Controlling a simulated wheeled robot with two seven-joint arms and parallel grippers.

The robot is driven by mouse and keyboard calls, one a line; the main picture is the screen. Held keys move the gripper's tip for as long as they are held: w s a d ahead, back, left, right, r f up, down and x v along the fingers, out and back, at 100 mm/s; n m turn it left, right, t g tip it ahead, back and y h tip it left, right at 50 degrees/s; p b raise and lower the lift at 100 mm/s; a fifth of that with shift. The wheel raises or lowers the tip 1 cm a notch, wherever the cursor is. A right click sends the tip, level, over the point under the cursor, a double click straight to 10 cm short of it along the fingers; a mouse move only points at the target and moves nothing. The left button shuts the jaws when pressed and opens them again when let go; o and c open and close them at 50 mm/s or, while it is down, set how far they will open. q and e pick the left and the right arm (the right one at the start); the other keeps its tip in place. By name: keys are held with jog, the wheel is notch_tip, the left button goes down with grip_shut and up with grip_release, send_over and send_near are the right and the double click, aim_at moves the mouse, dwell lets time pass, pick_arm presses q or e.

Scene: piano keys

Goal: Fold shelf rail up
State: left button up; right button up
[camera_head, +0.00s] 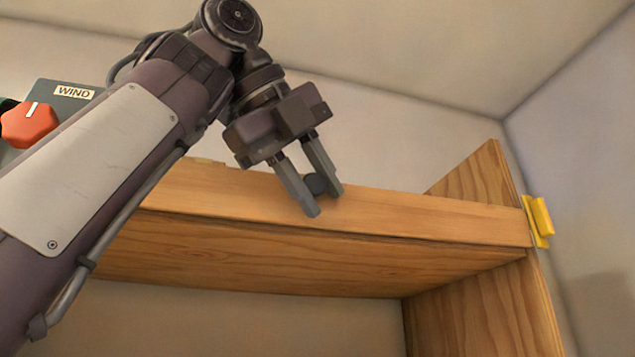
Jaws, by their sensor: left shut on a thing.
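A wooden shelf with a long front rail (430,217) runs across the view. The rail stands upright along the shelf's front edge, its right end meeting the wooden side panel. My left gripper (328,203) is at the middle of the rail, its fingers pointing down. It is shut on a small dark round knob (316,184) at the rail's top edge. The rail's left end is hidden behind my left arm. My right gripper does not show.
A yellow catch (540,221) sits at the rail's right end, on the side panel (482,300). Open room lies above the shelf.

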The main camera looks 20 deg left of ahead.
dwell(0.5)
pick_arm(q)
jog(key=o, duration=0.9)
